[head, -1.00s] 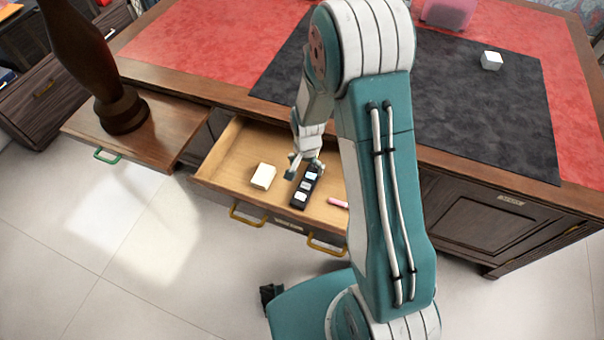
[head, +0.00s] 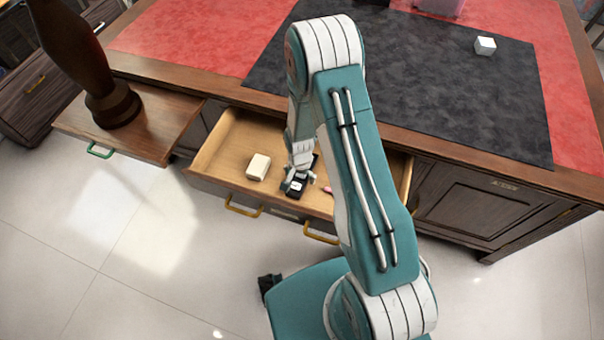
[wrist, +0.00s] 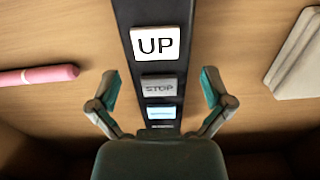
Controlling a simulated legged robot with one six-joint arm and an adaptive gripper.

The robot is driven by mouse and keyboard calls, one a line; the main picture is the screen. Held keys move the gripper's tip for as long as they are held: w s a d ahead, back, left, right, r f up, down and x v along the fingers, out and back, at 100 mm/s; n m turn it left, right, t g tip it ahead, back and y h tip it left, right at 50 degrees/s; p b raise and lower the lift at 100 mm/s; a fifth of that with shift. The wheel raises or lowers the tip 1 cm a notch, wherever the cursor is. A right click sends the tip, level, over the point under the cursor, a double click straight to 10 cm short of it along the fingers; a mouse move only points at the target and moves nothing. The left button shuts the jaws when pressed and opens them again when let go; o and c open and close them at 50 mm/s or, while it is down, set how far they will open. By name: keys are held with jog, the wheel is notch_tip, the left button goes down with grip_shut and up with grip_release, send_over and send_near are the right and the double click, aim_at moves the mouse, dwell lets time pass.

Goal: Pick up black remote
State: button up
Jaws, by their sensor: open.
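The black remote (wrist: 124,14) lies in the open drawer (head: 225,150). In the wrist view it runs down the middle, with a white UP button, a grey STOP button and more buttons below. In the head view the remote (head: 290,194) is partly hidden by my gripper (head: 297,181). My gripper is open, and in the wrist view its fingers (wrist: 160,95) stand on either side of the remote, apart from it. The remote's lower end is hidden behind the gripper body.
A white block (head: 258,167) lies left of the remote in the drawer. A pink stick (wrist: 40,75) lies on the other side. The drawer walls surround them. A dark turned wooden post (head: 85,60) stands on a pulled-out board at left. A white cube (head: 485,45) sits on the desk.

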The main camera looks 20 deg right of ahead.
jog(key=c, duration=1.2)
jog(key=shift+o, duration=0.2)
